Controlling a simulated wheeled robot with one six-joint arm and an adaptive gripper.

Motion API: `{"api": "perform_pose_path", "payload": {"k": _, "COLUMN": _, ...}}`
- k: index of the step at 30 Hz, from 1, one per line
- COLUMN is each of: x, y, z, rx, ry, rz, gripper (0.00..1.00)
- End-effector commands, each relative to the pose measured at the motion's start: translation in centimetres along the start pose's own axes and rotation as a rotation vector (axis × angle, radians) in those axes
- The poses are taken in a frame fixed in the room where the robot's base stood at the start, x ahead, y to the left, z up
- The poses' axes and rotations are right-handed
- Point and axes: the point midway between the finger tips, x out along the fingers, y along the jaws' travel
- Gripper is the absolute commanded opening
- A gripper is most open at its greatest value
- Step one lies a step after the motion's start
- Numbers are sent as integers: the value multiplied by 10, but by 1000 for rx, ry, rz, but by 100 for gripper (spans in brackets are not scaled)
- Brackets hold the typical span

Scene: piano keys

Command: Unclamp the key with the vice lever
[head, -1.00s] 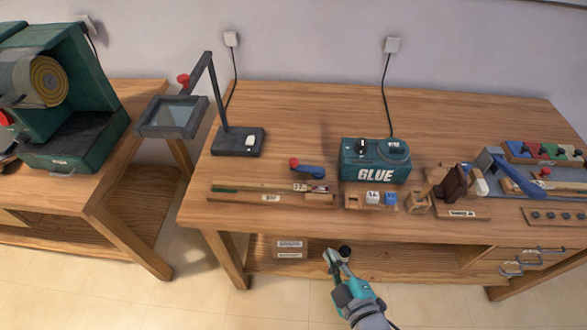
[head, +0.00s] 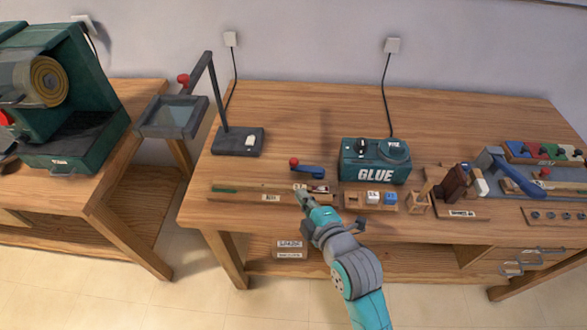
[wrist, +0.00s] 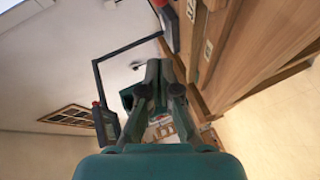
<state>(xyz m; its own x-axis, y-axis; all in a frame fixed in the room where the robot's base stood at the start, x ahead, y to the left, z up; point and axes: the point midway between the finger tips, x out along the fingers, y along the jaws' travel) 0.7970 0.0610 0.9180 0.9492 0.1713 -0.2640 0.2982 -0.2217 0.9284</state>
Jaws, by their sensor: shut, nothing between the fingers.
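A long pale key with a green end (head: 228,188) lies along a low wooden holder (head: 232,197) near the bench's front left. A small blue lever with a red knob (head: 308,170) sits just behind the holder's right end; it looks like the vice lever. My gripper (head: 301,191) is shut and empty. It appears in front of the holder's right part in the head view and covers some of it. Whether it touches anything I cannot tell.
The green glue box (head: 375,161) stands right of the lever, with a block tray (head: 355,200) before it. A magnifier stand (head: 238,141) is at the back left. A clamp-like tool with a blue arm (head: 518,175) is at the right. The bench's back middle is clear.

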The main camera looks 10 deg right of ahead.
Motion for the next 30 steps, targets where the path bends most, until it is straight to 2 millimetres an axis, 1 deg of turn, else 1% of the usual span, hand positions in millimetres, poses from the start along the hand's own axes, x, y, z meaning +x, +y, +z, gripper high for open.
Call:
{"api": "perform_pose_path", "payload": {"k": 6, "x": 1, "y": 0, "z": 0, "rx": 1, "ry": 0, "rz": 1, "gripper": 0}}
{"api": "perform_pose_path", "payload": {"k": 8, "x": 5, "y": 0, "z": 0, "rx": 1, "ry": 0, "rz": 1, "gripper": 0}}
{"api": "perform_pose_path", "payload": {"k": 11, "x": 15, "y": 0, "z": 0, "rx": 1, "ry": 0, "rz": 2, "gripper": 0}}
{"api": "perform_pose_path", "payload": {"k": 14, "x": 31, "y": 1, "z": 0, "rx": 2, "ry": 0, "rz": 2, "gripper": 0}}
{"api": "perform_pose_path", "payload": {"k": 24, "x": 94, "y": 1, "z": 0, "rx": 2, "ry": 1, "rz": 1, "gripper": 0}}
{"api": "perform_pose_path", "payload": {"k": 26, "x": 104, "y": 1, "z": 0, "rx": 2, "ry": 0, "rz": 1, "gripper": 0}}
{"api": "perform_pose_path", "payload": {"k": 27, "x": 108, "y": 0, "z": 8, "rx": 3, "ry": -3, "rz": 0, "gripper": 0}}
{"api": "perform_pose_path", "payload": {"k": 30, "x": 117, "y": 0, "z": 18, "rx": 3, "ry": -3, "rz": 1, "gripper": 0}}
